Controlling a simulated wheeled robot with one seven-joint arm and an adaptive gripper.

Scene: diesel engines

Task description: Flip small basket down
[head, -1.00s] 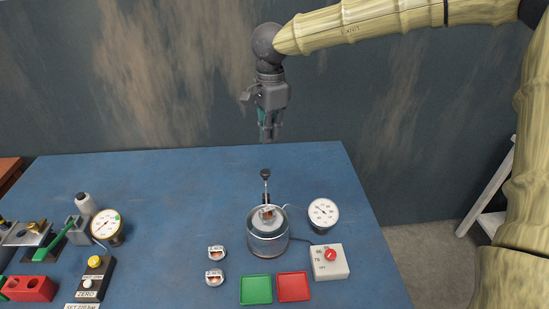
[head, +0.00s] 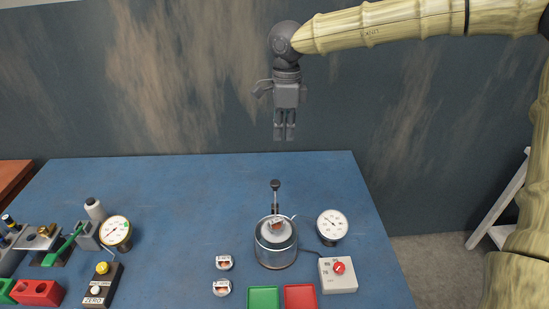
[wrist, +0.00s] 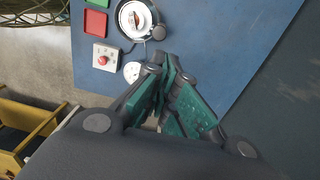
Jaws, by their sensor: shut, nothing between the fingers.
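A small basket (head: 277,224) sits at the top of a round glass pot (head: 275,254) on the blue table, with something brownish in it. A dark lever with a black knob (head: 275,184) stands up behind the pot. My gripper (head: 284,137) hangs pointing down above and behind the table's far edge, apart from the basket and lever. Its fingers are shut and empty.
A dial gauge (head: 332,225) stands right of the pot, with a white box with a red knob (head: 338,272) in front. Green (head: 263,299) and red (head: 300,297) trays lie at the front. Two small labelled pieces (head: 223,263) lie left of the pot. The back of the table is clear.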

